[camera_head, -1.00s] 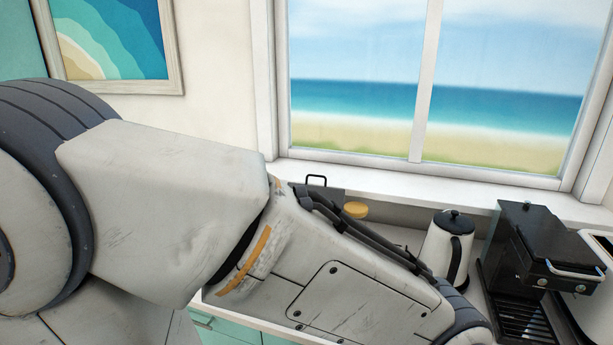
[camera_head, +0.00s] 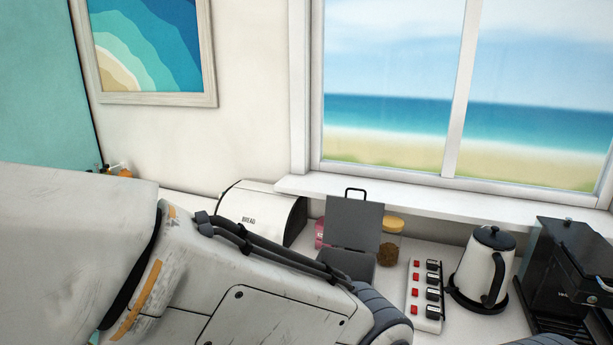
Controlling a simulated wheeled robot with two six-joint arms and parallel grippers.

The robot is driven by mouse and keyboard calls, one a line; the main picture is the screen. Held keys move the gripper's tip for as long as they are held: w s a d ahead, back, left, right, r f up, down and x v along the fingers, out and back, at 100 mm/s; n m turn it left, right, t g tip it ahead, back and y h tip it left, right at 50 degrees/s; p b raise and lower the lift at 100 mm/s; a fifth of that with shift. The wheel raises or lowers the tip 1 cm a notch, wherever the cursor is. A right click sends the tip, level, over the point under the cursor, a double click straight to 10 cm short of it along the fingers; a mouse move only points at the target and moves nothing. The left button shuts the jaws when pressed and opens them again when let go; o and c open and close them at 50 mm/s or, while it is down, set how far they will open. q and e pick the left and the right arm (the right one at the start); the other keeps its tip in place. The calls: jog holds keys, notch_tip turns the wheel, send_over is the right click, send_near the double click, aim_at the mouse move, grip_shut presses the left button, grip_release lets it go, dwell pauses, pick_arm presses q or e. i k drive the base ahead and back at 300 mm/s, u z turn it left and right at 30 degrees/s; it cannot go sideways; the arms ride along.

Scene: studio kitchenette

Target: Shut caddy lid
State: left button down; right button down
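The grey caddy stands on the counter below the window. Its lid (camera_head: 353,223) is open, standing nearly upright with a black handle on its top edge. The caddy's body (camera_head: 358,265) shows only in part; my arm hides its lower front. My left arm comes in from the left and crosses the lower part of the view in front of the caddy. Neither gripper is in view.
A bread bin (camera_head: 262,209) stands left of the caddy and a yellow-lidded jar (camera_head: 390,242) just right of it. Further right are a power strip (camera_head: 414,291) with plugs, a kettle (camera_head: 482,266) and a black coffee machine (camera_head: 570,265). The window sill (camera_head: 430,208) juts out behind.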

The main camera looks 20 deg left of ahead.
aim_at(350, 223)
jog(key=u, duration=0.3)
jog(key=i, duration=1.1)
jog(key=z, duration=0.65)
